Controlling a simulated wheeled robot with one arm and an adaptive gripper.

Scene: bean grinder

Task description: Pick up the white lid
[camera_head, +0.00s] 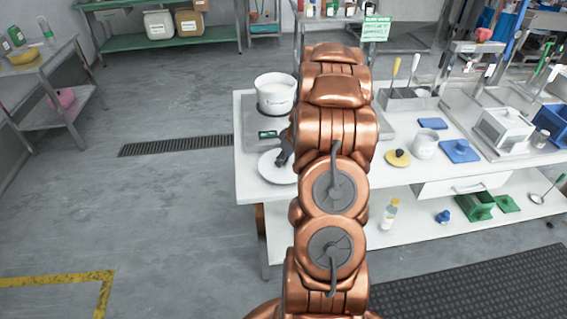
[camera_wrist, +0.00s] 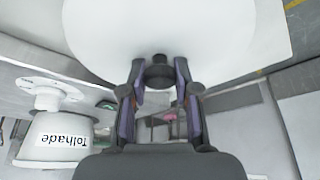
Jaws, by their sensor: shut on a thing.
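The white lid (camera_head: 273,169) is a round disc at the left end of the white table, in front of the pot. In the wrist view the lid (camera_wrist: 205,35) fills the top of the picture, with a dark knob (camera_wrist: 158,73) at its near side. My gripper (camera_head: 285,157) is at the lid, partly hidden by my arm. In the wrist view the fingers of my gripper (camera_wrist: 159,84) are shut on the knob, one on each side. I cannot tell whether the lid touches the table.
A white pot (camera_head: 276,97) stands on a scale (camera_head: 252,124) behind the lid; the pot (camera_wrist: 58,137) also shows in the wrist view. The floor left of the table is clear.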

